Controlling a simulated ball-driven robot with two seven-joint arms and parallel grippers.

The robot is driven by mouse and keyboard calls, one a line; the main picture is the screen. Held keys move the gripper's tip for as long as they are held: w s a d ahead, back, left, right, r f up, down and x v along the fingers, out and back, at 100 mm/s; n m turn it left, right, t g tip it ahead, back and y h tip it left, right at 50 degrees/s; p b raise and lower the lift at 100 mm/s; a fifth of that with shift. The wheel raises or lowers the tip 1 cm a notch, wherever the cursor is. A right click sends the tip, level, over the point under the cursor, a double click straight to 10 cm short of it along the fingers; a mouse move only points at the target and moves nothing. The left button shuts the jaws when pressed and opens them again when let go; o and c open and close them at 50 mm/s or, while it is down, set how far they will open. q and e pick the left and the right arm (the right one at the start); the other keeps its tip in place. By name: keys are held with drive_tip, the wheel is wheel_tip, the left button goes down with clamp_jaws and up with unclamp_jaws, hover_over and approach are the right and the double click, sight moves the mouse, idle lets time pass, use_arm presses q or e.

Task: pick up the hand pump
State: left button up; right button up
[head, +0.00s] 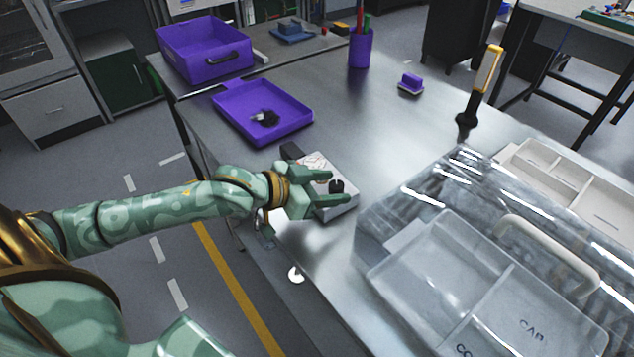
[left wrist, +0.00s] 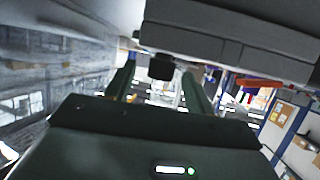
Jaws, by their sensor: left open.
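No thing in view is marked as the hand pump. The likeliest is a pale grey block (head: 345,209) with a black knob (head: 336,186) and a dark part at its far left end, lying near the table's front edge. My left gripper (head: 338,187) is open at this block, its two fingers on either side of the knob. In the left wrist view the knob (left wrist: 162,67) shows between the spread fingers, under a grey body (left wrist: 230,45); I see no contact. The left hand hides part of the block. My right gripper is not in view.
A clear cover with a pale handle (head: 548,252) stands over a divided tray at right. A purple tray (head: 232,118) with small black parts and a purple bin (head: 203,50) are at left. A black-and-yellow upright tool (head: 487,70) stands far right. The table's middle is clear.

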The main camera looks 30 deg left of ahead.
use_arm(q)
drive_tip(key=x, duration=0.2)
drive_tip(key=shift+w+d+f, duration=0.1)
drive_tip(key=shift+w+f, duration=0.1)
drive_tip(key=shift+s+r, duration=0.1)
drive_tip(key=shift+c, duration=0.6)
drive_tip(key=c, duration=1)
clamp_jaws()
drive_tip(key=shift+r, duration=0.15)
